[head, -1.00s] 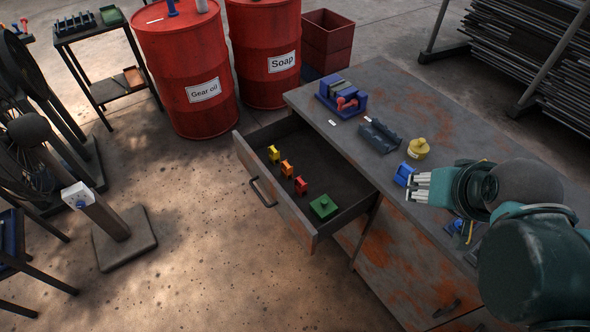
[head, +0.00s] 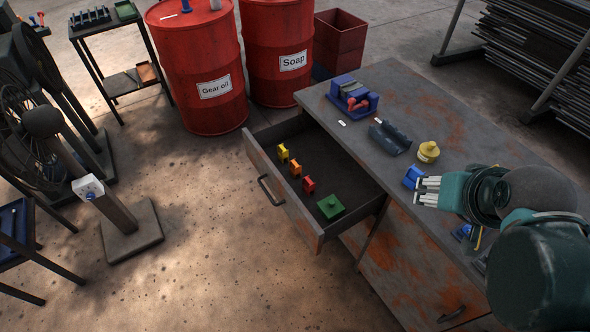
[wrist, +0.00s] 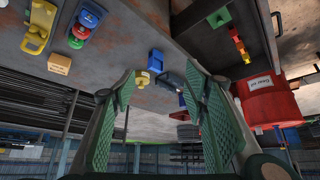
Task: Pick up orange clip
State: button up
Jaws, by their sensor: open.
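The orange clip (head: 295,169) stands inside the open drawer (head: 284,205), between a yellow clip (head: 283,153) and a red clip (head: 308,185). In the wrist view the small orange clip (wrist: 239,45) shows in the drawer at the upper right, in a row with the yellow and red ones. My gripper (head: 428,192) is open and empty, over the right part of the workbench, well to the right of the drawer. In the wrist view its two green finger pads (wrist: 160,112) stand wide apart with nothing between them.
A green block (head: 330,207) lies in the drawer's near corner. On the bench (head: 420,105) are a blue vise (head: 352,95), a dark tray (head: 390,138), a yellow pot (head: 428,152) and a blue block (head: 413,177) near my gripper. Red drums (head: 205,75) stand behind the drawer.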

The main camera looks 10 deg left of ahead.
jog(key=shift+w+a, duration=0.1)
jog(key=w+a+n+g, duration=0.2)
jog(key=w+a+n, duration=0.45)
jog(key=w, duration=0.45)
jog(key=n+g+h, duration=0.2)
jog(key=n+h, duration=0.1)
jog(key=n, duration=1.8)
send_over(293, 165)
jog(key=s+a, duration=0.2)
notch_tip(293, 165, down, 31)
jog(key=shift+d+m+p, duration=0.25)
jog(key=shift+p, duration=0.05)
jog(key=shift+f, duration=0.15)
jog(key=shift+b+x, duration=0.3)
jog(key=shift+x, duration=0.85)
